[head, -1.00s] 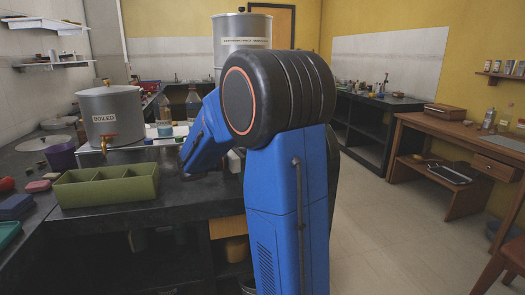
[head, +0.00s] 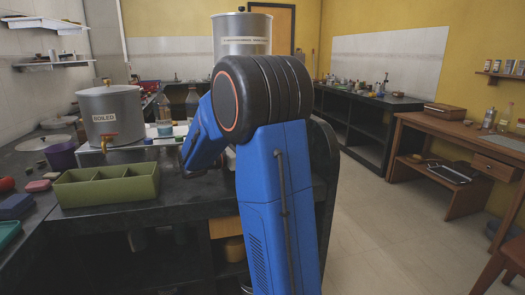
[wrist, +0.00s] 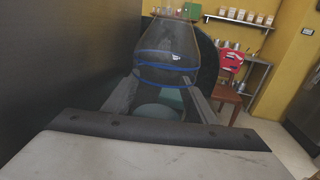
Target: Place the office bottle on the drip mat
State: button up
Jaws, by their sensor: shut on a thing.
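My gripper (wrist: 160,98) is shut on a dark, see-through bottle (wrist: 168,50) with blue bands around its lower part. The bottle stands between the two fingers in the wrist view, its narrower end at the top of the picture. I take it to be the office bottle; no label on it is readable. In the head view my blue arm hides the gripper and the held bottle. I cannot make out the drip mat for certain in either view.
A steel canister marked BOILED (head: 112,115) with a tap stands at the left, and a larger canister (head: 240,38) stands behind my arm. A green divided tray (head: 106,186) lies at the counter's front. Two bottles (head: 163,106) (head: 192,102) stand farther back.

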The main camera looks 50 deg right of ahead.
jog(key=shift+f, duration=0.25)
jog(key=o, duration=1.3)
jog(key=shift+c, duration=0.2)
jog(key=shift+r, duration=0.25)
jog(key=shift+r+v, duration=0.2)
jog(key=shift+v, duration=1.7)
jog(key=shift+r+v, duration=0.2)
jog(key=shift+v, duration=1.7)
